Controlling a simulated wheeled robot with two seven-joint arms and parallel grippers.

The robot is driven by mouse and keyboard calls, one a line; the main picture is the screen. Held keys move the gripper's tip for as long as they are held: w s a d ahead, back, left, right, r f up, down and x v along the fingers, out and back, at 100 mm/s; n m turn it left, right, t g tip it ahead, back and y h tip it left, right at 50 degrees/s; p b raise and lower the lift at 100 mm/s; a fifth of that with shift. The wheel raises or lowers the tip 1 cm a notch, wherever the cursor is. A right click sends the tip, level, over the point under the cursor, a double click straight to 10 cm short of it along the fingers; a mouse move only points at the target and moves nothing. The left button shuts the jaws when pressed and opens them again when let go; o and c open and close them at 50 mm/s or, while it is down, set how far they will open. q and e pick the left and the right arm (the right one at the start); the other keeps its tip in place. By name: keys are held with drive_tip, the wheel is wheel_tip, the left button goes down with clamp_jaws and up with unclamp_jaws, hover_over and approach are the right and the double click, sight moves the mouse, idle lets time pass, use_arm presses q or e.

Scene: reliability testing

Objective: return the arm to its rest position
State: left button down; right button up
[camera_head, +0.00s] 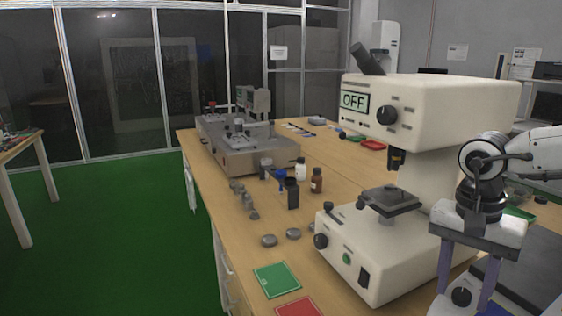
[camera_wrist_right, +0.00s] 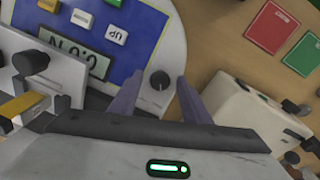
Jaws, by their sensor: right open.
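My right gripper (camera_head: 461,305) hangs at the right edge of the head view, in front of the cream microscope's right side. The right wrist view also shows the open fingers (camera_wrist_right: 157,88), above a device with a blue panel (camera_wrist_right: 135,42). A black knob (camera_wrist_right: 160,80) on that device shows between the fingers; whether they touch it I cannot tell. My right arm (camera_head: 530,150) comes in from the right. My left arm is not in view.
The microscope (camera_head: 440,100) stands close beside my right gripper, its display reading OFF. A green pad (camera_head: 277,279) and a red pad (camera_head: 300,306) lie at the table's front. Small bottles and metal weights stand mid-table. A grey machine (camera_head: 245,150) is behind. Green floor is free at left.

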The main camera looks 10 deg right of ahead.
drive_tip(key=shift+r, duration=0.1)
drive_tip(key=shift+r, duration=0.2)
wheel_tip(320, 180, up, 9)
wheel_tip(320, 180, down, 10)
drive_tip(key=shift+r, duration=0.1)
drive_tip(key=m+t, duration=0.1)
drive_tip(key=m, duration=0.4)
drive_tip(key=shift+s+r, duration=0.1)
drive_tip(key=m+t+p, duration=0.1)
drive_tip(key=m, duration=0.5)
drive_tip(key=shift+s, duration=0.15)
wheel_tip(320, 180, up, 10)
drive_tip(key=s, duration=0.1)
drive_tip(key=shift+s+a, duration=0.35)
drive_tip(key=shift+s, duration=0.05)
